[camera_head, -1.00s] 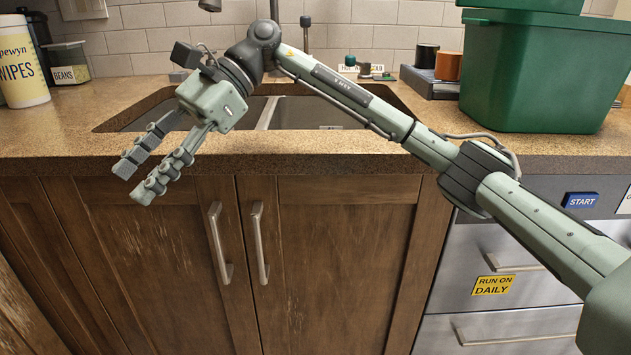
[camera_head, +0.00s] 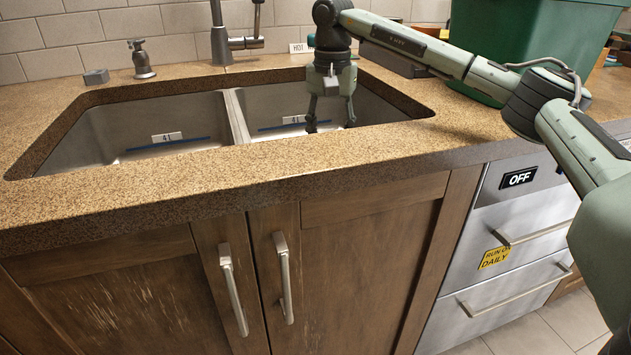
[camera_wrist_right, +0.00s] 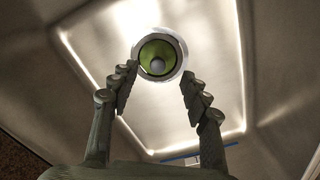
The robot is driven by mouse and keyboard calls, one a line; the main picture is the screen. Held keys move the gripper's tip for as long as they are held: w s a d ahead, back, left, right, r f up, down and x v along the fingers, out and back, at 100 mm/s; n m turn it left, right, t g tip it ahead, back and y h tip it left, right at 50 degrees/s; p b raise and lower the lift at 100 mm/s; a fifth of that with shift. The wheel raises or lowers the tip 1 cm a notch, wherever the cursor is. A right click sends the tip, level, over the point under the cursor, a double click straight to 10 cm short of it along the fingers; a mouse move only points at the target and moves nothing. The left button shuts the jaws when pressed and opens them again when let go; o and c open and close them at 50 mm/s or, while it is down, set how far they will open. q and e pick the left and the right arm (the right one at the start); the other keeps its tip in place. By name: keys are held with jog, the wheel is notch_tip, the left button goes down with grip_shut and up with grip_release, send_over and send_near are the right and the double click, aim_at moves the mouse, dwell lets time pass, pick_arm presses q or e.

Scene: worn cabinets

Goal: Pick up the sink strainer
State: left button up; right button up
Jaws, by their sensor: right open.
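The sink strainer (camera_wrist_right: 145,49) shows in the right wrist view as a round piece with a pale rim, a green inside and a grey centre. It sits at the bottom of a steel basin. My right gripper (camera_head: 331,112) points down into the right basin (camera_head: 268,105) in the head view. It is open, with its fingertips spread to either side of the strainer in the wrist view (camera_wrist_right: 160,76). I cannot tell whether they touch it. The strainer is hidden in the head view. My left gripper is not in view.
The left basin (camera_head: 85,135) is empty where visible, with a divider (camera_head: 238,115) between basins. A faucet (camera_head: 221,45) stands behind. A green bin (camera_head: 540,30) is on the counter at right. The counter's front strip (camera_head: 200,180) is clear.

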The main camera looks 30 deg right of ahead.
jog(key=f, duration=0.5)
jog(key=d+f, duration=0.1)
jog(key=f, duration=0.2)
jog(key=shift+w+f, duration=0.15)
jog(key=shift+w, duration=0.2)
grip_shut()
